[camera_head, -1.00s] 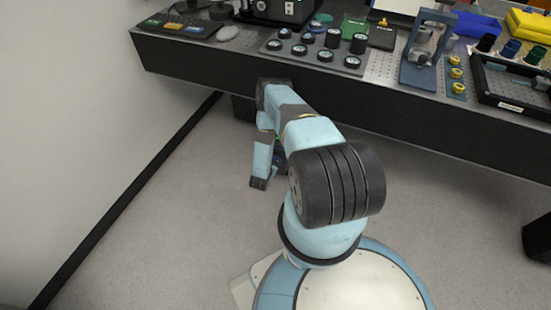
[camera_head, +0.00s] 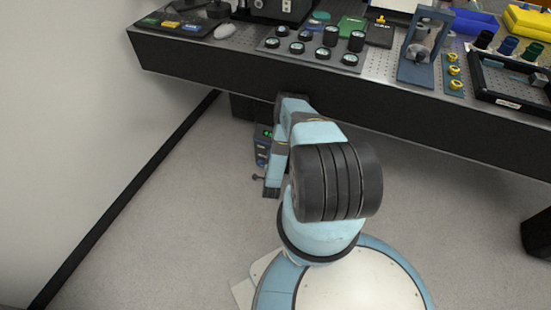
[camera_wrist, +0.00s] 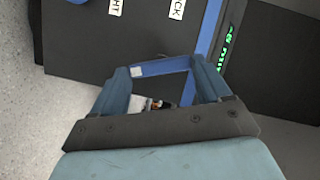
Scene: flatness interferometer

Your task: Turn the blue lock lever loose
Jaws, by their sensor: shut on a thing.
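In the wrist view, my gripper (camera_wrist: 163,82) has its two fingers on either side of a blue bar (camera_wrist: 165,68), which looks like the blue lock lever. It is shut on this bar, close to a dark panel. The bar carries a small pale mark at its left end. White labels with partly cut-off lettering, one ending in "CK", are on the dark panel (camera_wrist: 110,45) above. In the head view, my arm reaches down below the bench edge and the fingers cannot be made out.
A dark unit (camera_head: 262,145) with green-lit and blue details stands under the bench, beside my arm. Green lettering glows on a dark face (camera_wrist: 228,50) at the right in the wrist view. The bench (camera_head: 210,62) above holds optics and trays. Floor to the left is clear.

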